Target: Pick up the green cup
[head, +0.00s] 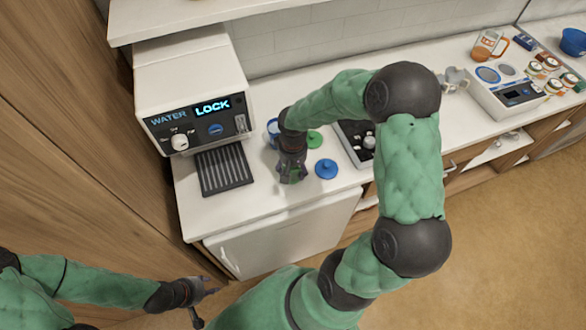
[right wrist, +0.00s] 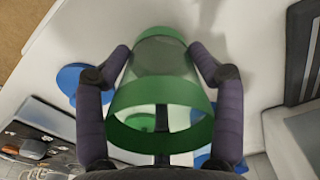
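The green cup (right wrist: 160,100) is see-through with green bands at both ends. In the right wrist view it lies between the two fingers of my right gripper (right wrist: 160,48), whose tips appear to touch its sides. In the head view my right gripper (head: 291,174) is low over the counter near its front edge and mostly hides the cup; only bits of green show. My left gripper (head: 207,304) is apart from the counter at the lower left, empty, with its fingers spread.
A blue lid (head: 326,169), a green lid (head: 314,140) and a blue cup (head: 272,128) are close by on the white counter (head: 205,208). A water dispenser (head: 195,100) with a drip tray (head: 224,170) stands left. A dark-topped device (head: 354,140) is right. My right arm covers part of the counter.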

